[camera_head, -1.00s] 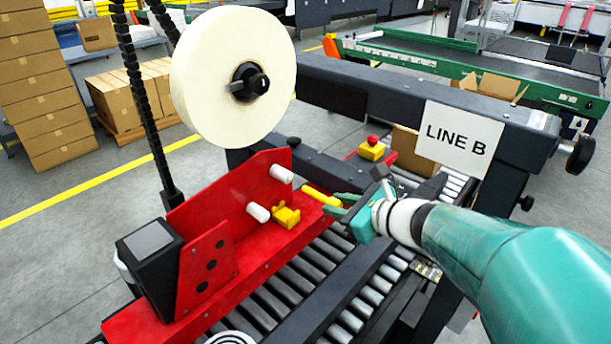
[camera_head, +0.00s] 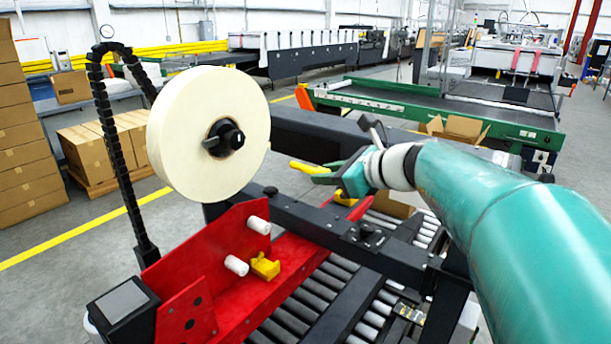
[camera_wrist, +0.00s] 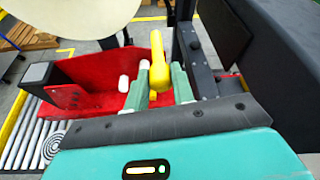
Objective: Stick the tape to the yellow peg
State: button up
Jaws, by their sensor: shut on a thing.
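The large cream tape roll (camera_head: 180,130) hangs upright on a black hub above the red machine frame (camera_head: 190,255). Part of it shows in the wrist view (camera_wrist: 70,20). My gripper (camera_head: 328,174) is shut on a yellow peg (camera_head: 305,168), which points left toward the roll with a clear gap between them. The peg also stands between the green fingers in the wrist view (camera_wrist: 159,68). A yellow notched piece (camera_head: 265,267) sits on the red frame beside two white rollers (camera_head: 237,265). I cannot make out a loose tape end.
A black crossbar (camera_head: 330,220) spans the roller conveyor (camera_head: 310,300) below my gripper. A black cable chain (camera_head: 115,150) rises left of the roll. Cardboard boxes (camera_head: 105,150) stand on a pallet farther left. Open air lies between my gripper and the roll.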

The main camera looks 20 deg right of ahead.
jog(key=shift+w+a, duration=0.9)
jog(key=shift+w, duration=0.45)
jog(key=shift+w+a, duration=0.85)
jog(key=shift+w, duration=0.45)
jog(key=shift+w+a, duration=0.9)
jog(key=shift+w, duration=0.45)
jog(key=shift+s+a+r, duration=0.15)
jog(key=shift+a+r, duration=0.3)
jog(key=shift+a, duration=0.35)
jog(key=shift+d+f, duration=0.1)
jog(key=shift+d, duration=0.05)
